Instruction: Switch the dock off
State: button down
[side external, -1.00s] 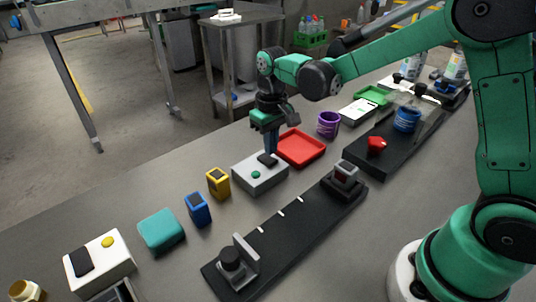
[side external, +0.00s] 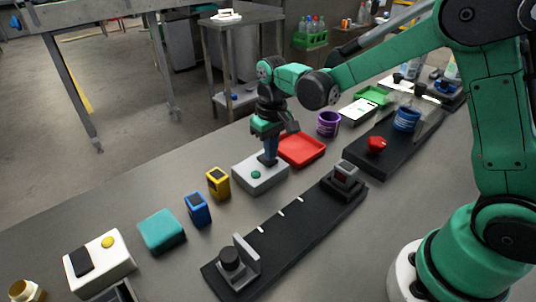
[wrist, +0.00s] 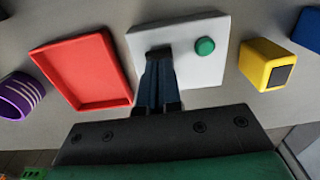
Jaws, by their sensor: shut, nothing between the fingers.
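A white box (side external: 258,181) with a round green button (side external: 256,174) stands on the bench under my gripper (side external: 270,160). In the wrist view the box (wrist: 205,68) shows the green button (wrist: 205,46) to the right of the fingers. My gripper (wrist: 158,58) is shut and empty, pointing down at the box's dark switch (wrist: 159,50), which it mostly covers. The tips appear at or just on the switch; contact cannot be told. Another white box (side external: 101,262) with a black switch (side external: 80,261) and a yellow button (side external: 107,242) stands at lower left.
A red tray (side external: 301,150) lies close beside the box. Yellow (side external: 218,183) and blue (side external: 198,210) blocks and a teal block (side external: 161,230) stand to its left. A purple cup (side external: 328,123) is behind. A long black rail (side external: 287,236) lies in front.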

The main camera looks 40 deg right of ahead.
jog(key=shift+f, duration=0.4)
jog(key=shift+r, duration=3.55)
jog(key=shift+s, duration=0.1)
jog(key=shift+s+r, duration=0.2)
jog(key=shift+r, duration=0.05)
jog(key=s+r+t, duration=0.2)
jog(key=s+t, duration=0.5)
jog(key=s, duration=0.3)
jog(key=shift+d, duration=0.25)
